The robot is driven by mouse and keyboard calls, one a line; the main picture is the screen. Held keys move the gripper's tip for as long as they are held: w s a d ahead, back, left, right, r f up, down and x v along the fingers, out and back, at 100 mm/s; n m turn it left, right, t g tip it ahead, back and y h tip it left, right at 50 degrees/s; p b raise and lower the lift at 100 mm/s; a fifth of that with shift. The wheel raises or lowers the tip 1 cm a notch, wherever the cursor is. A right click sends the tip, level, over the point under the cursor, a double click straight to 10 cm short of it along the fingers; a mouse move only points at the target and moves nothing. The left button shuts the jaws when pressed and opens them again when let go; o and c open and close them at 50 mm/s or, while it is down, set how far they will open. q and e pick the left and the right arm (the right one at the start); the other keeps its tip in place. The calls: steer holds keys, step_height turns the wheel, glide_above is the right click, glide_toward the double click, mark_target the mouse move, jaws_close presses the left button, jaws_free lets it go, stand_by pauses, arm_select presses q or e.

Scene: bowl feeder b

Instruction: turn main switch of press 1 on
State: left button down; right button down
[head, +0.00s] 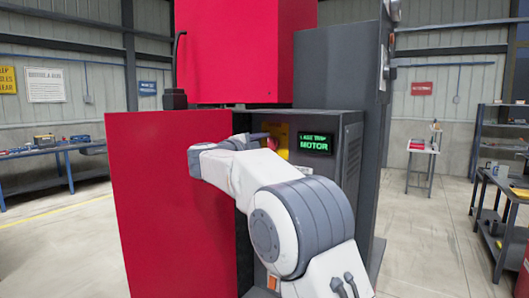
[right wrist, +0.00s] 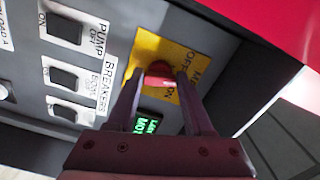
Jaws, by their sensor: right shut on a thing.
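The main switch is a red rotary handle (right wrist: 160,69) on a yellow plate (right wrist: 187,60) with OFF and ON lettering, seen in the right wrist view. My right gripper (right wrist: 160,80) has one finger on each side of the handle and is shut on it. I cannot tell for sure which position the handle points to. In the head view my right gripper (head: 263,138) is at the press panel beside the yellow plate (head: 277,137), and my arm hides the handle. My left gripper is in neither view.
A green-lit display (head: 316,144) reading MOTOR is right of the yellow plate. In the right wrist view, several black breaker switches (right wrist: 64,78) sit left of the handle. A red door (head: 160,200) stands open at the left. A workbench (head: 50,155) is far left.

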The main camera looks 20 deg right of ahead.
steer(key=m+b, duration=0.3)
steer(key=m, duration=0.3)
steer(key=shift+f, duration=0.1)
steer(key=m+b, duration=0.2)
steer(key=m, duration=0.4)
steer(key=shift+b, duration=0.35)
steer(key=shift+s, duration=0.1)
steer(key=shift+c, duration=1.4)
jaws_free()
steer(key=shift+r, duration=0.25)
steer(key=b+v, duration=0.2)
steer(key=v, duration=0.8)
steer(key=shift+s+b, duration=0.2)
steer(key=shift+b, duration=0.2)
